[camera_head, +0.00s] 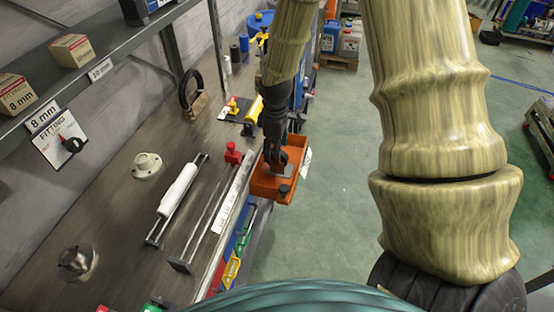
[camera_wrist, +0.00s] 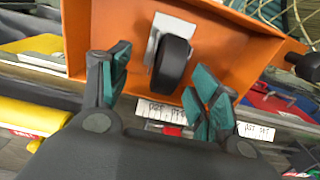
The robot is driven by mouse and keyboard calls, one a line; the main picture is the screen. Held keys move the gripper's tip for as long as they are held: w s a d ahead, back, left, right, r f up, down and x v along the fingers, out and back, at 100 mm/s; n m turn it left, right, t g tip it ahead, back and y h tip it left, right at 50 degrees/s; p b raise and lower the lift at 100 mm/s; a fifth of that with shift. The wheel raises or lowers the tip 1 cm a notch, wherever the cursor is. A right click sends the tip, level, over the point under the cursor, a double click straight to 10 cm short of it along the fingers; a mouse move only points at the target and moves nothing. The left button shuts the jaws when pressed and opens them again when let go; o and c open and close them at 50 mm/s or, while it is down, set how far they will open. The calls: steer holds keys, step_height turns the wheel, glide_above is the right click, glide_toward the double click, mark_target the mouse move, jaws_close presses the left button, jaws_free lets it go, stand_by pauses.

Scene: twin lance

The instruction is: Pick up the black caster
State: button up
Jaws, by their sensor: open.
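The black caster (camera_wrist: 172,62) has a dark wheel and a pale metal plate. In the wrist view it lies inside an orange bin (camera_wrist: 112,22), against the bin's surface. My gripper (camera_wrist: 160,66) is open, with one teal-padded finger on each side of the caster's wheel. A gap shows between the wheel and each finger, and the grip is not closed on it. In the head view my gripper (camera_head: 274,152) reaches down into the orange bin (camera_head: 262,186) and partly hides what is inside.
A black knob (camera_head: 284,190) shows at the bin's near end. The bin sits at the edge of the workbench (camera_head: 120,215), beside a red clamp-like part (camera_head: 233,153) and a white cylinder on rails (camera_head: 180,189).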

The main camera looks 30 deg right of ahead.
mark_target(285, 170)
steer(key=shift+s+f+p, duration=0.25)
steer(key=shift+f+p, duration=0.2)
steer(key=shift+f, duration=0.35)
steer(key=shift+s+f+p, duration=0.25)
steer(key=shift+f+p, duration=0.2)
steer(key=shift+f, duration=1.4)
steer(key=shift+a, duration=0.1)
steer(key=c, duration=1.4)
